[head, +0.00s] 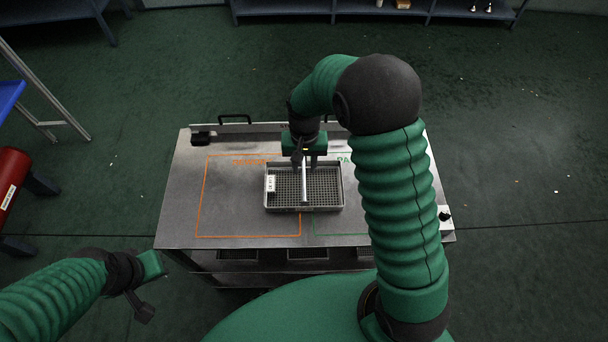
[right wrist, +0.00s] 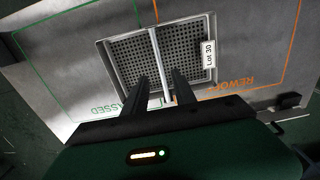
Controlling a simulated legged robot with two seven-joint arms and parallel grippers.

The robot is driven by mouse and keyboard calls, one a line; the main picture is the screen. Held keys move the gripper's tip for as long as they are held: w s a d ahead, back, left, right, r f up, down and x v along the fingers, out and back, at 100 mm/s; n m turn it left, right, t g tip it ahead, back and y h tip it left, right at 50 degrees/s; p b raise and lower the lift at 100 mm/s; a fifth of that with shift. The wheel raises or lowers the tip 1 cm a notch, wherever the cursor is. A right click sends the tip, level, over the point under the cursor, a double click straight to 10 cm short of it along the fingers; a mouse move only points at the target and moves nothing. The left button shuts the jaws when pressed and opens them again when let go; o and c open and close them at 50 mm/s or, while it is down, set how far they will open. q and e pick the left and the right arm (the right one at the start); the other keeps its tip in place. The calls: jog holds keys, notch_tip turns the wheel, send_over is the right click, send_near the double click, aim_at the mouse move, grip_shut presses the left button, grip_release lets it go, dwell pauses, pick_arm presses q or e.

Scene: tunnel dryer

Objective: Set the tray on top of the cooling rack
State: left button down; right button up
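The tray (head: 305,209) is a grey metal tray with a perforated floor, a central bar handle and a white label reading "Lot 30". It lies on the metal table, across the inner edges of the orange and green outlines; it also shows in the right wrist view (right wrist: 122,55). My right gripper (head: 304,165) is over the tray's far side. In the right wrist view its two fingers (right wrist: 162,88) stand apart, one on each side of the bar, with gaps showing. My left gripper (head: 150,287) is open and empty, off the table's front left. I cannot make out a cooling rack.
The metal table (head: 185,205) has an orange "REWORK" outline and a green "PASSED" outline. A lower shelf shows under its front edge. A red cylinder (head: 10,178) and blue surface (head: 9,97) are at left. Dark shelving (head: 330,8) stands at the back. Green floor is clear around the table.

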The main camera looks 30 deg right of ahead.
jog(key=shift+r, duration=0.5)
jog(key=s+a+r+n+t, duration=0.1)
jog(key=s+r+n, duration=0.1)
jog(key=s, duration=0.4)
jog(key=s+a+r+n+t, duration=0.1)
jog(key=s+a+r+n, duration=0.1)
jog(key=s, duration=0.4)
jog(key=shift+s+a+r+n+t, duration=0.25)
jog(key=shift+s+r+n+t, duration=0.15)
jog(key=shift+n, duration=0.2)
jog(key=shift+s+r, duration=0.1)
